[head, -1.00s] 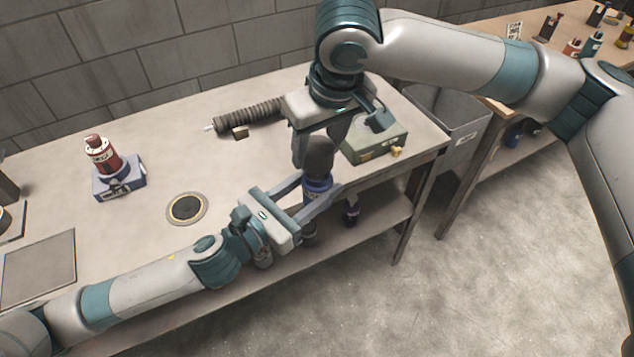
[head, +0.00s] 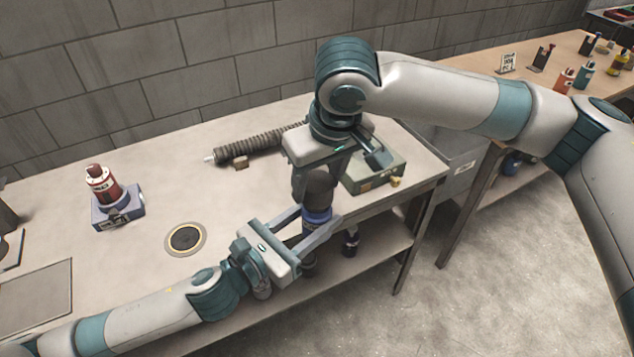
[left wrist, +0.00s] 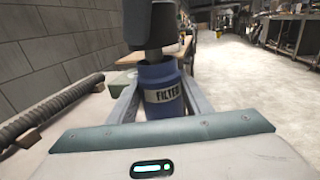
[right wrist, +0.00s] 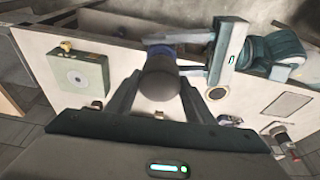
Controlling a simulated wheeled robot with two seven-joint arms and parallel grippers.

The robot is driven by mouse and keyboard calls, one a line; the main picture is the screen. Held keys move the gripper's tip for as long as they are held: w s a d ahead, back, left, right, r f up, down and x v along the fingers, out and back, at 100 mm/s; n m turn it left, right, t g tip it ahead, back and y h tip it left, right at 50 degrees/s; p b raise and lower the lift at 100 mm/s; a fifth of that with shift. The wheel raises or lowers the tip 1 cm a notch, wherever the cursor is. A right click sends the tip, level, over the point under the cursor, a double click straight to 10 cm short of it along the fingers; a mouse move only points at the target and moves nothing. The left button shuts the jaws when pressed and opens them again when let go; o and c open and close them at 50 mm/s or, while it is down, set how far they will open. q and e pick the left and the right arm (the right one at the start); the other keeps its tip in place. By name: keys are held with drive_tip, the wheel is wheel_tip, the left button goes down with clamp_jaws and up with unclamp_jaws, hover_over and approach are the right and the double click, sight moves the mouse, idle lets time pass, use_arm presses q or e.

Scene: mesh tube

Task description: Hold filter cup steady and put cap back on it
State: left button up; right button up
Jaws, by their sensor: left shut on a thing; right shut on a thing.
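The blue filter cup (head: 317,215) stands upright between the fingers of my left gripper (head: 314,224), just off the table's front edge. Its "FILTER" label faces the camera in the left wrist view (left wrist: 162,94). My left gripper is shut on the cup. The dark rounded cap (head: 319,187) is held by my right gripper (head: 320,176), which points down over the cup and is shut on it. The cap also shows in the right wrist view (right wrist: 160,78), covering most of the cup.
A green box (head: 373,174) sits right behind the cup, near the table's right end. A ribbed hose (head: 255,146) lies at the back. A red bottle (head: 103,186) stands on a blue base (head: 118,209) at left. A round yellow-rimmed disc (head: 186,238) lies on the open tabletop.

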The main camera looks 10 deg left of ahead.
sight(317, 219)
drive_tip(key=shift+f, duration=0.1)
drive_tip(key=shift+f, duration=0.8)
drive_tip(key=shift+f, duration=0.55)
idle(0.5)
drive_tip(key=m, duration=0.3)
drive_tip(key=m+h, duration=0.1)
drive_tip(key=m, duration=0.2)
drive_tip(key=shift+a+m+t+h, duration=0.15)
drive_tip(key=shift+m+t+h, duration=0.15)
drive_tip(key=m, duration=0.3)
drive_tip(key=shift+h, duration=0.4)
drive_tip(key=m+h, duration=0.1)
drive_tip(key=m, duration=0.3)
drive_tip(key=shift+m, duration=0.3)
drive_tip(key=m+g+h, duration=0.1)
drive_tip(key=m, duration=0.3)
drive_tip(key=shift+w, duration=0.1)
drive_tip(key=m+g, duration=0.1)
drive_tip(key=m, duration=0.4)
drive_tip(key=shift+h, duration=0.3)
